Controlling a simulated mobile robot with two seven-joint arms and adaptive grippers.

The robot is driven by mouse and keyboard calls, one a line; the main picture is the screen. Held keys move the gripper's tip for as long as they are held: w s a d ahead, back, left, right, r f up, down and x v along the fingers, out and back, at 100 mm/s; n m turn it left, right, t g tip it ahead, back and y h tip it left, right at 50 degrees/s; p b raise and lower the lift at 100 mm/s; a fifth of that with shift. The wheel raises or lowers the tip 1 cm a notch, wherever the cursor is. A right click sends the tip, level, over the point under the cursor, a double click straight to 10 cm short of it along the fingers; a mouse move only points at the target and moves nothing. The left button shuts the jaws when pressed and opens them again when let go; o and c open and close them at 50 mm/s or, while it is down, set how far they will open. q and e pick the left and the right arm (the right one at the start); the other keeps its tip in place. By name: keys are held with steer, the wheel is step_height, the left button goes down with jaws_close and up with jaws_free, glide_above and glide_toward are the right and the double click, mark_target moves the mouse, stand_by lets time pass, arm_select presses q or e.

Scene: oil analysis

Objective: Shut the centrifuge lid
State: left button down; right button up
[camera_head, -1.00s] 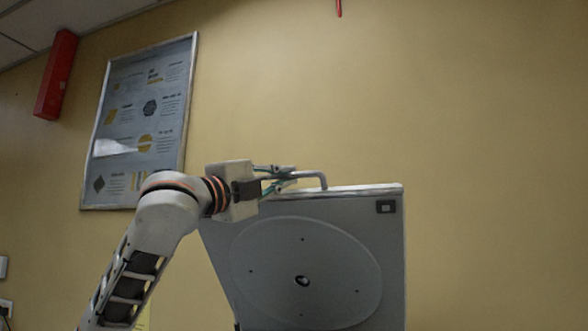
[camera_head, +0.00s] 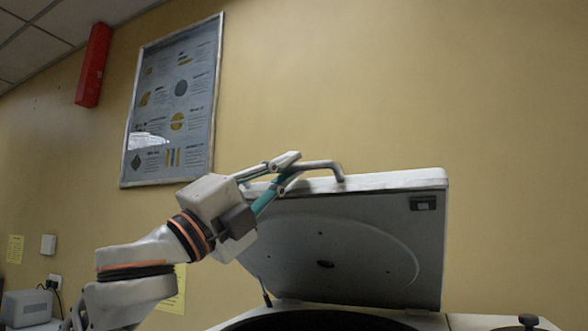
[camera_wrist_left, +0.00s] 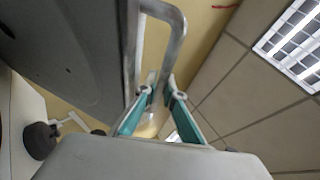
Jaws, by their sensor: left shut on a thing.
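The centrifuge lid (camera_head: 380,268) is raised and tilted, its grey underside with a round panel facing me in the head view. A bent metal handle (camera_head: 325,164) stands out from its upper edge. My left gripper (camera_head: 290,170) is shut on the left part of this handle. In the left wrist view the handle (camera_wrist_left: 178,30) runs down to between the teal fingers of the gripper (camera_wrist_left: 155,98), and the lid (camera_wrist_left: 75,50) is on the left. The centrifuge body (camera_head: 285,309) shows below the lid, with the edge of its dark round opening. My right gripper is not in view.
A framed poster (camera_head: 172,100) and a red box (camera_head: 93,65) are on the wall behind. A grey device (camera_head: 27,308) is at the lower left. The space above the lid is clear.

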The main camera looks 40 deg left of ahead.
arm_select(q)
steer(key=shift+f, duration=0.1)
steer(key=c, duration=2.4)
jaws_free()
steer(key=shift+r, duration=5)
